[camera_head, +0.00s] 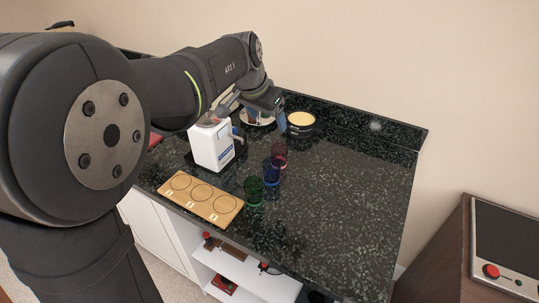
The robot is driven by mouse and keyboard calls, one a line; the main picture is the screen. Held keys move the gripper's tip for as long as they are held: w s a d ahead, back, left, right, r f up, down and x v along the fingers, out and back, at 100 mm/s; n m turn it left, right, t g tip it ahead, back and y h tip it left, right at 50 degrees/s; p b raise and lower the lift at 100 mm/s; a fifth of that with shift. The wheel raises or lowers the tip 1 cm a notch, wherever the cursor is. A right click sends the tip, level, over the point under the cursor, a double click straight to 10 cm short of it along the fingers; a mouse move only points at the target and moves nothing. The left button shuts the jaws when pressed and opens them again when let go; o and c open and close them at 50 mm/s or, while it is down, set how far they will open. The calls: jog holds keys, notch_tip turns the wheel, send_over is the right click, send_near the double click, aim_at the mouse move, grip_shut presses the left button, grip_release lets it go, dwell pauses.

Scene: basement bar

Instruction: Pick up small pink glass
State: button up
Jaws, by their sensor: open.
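The small pink glass (279,154) stands upright on the dark speckled counter (345,200), at the back of a short row of glasses. A blue glass (271,171) stands just in front of it and overlaps its lower part in the picture. A green glass (254,191) stands nearest in the row. My gripper (272,106) is behind and above the pink glass, apart from it. It is open, and I see nothing in it; its fingers are small and partly hidden by my arm.
A wooden board (225,208) with three numbered circles lies at the counter's front left. The counter's right side is clear.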

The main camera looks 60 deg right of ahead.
send_near(279, 150)
jog(key=shift+s+a+f, duration=0.2)
jog(key=shift+s+f, duration=0.25)
jog(key=shift+s+a+f, duration=0.2)
jog(key=shift+s+f, duration=0.25)
jog(key=shift+f, duration=0.05)
jog(key=shift+w+x, duration=0.1)
jog(key=shift+x, duration=1.35)
jog(key=shift+w+x, duration=0.15)
jog(key=shift+x, duration=1.3)
jog(key=shift+d+r, duration=0.1)
jog(key=shift+d, duration=0.1)
jog(key=c, duration=1.1)
